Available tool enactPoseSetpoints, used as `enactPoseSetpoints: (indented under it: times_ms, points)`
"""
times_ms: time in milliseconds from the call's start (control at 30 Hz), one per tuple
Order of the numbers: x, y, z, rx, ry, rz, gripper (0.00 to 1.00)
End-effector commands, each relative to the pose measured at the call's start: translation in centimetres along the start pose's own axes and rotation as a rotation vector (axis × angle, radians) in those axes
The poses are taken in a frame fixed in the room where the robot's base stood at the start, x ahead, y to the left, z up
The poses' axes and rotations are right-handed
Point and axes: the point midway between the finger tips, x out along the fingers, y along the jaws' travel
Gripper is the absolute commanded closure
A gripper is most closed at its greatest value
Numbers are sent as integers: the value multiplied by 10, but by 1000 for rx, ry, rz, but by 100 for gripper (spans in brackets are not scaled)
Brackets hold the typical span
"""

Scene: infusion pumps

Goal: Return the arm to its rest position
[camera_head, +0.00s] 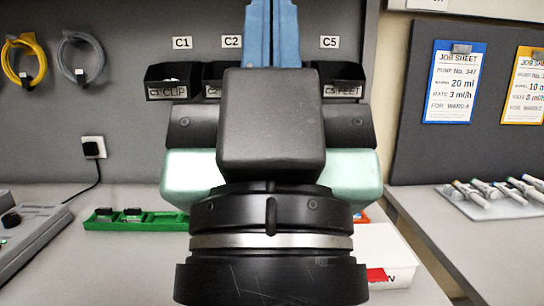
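My arm fills the middle of the head view, with its black wrist and hand seen from close behind. My gripper (271,32) points up at the top centre, with blue finger parts close side by side. The fingertips run out of the top edge, so whether they are open or shut is not clear, and no held thing shows.
Black wall bins (173,82) stand behind my arm. A green tray (137,219) and a white box (397,262) are on the bench, the box partly hidden. A grey device (28,235) is at left, pens (490,190) at right. Open bench lies at lower left.

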Motion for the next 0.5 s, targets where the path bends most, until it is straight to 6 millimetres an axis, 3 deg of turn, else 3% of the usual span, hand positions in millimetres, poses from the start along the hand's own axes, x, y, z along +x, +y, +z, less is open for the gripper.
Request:
enactPoseSetpoints:
  times_ms: [33,500]
  points:
    - [24,0,-22,0,-1,0,100]
    - [126,0,-119,0,-2,-1,100]
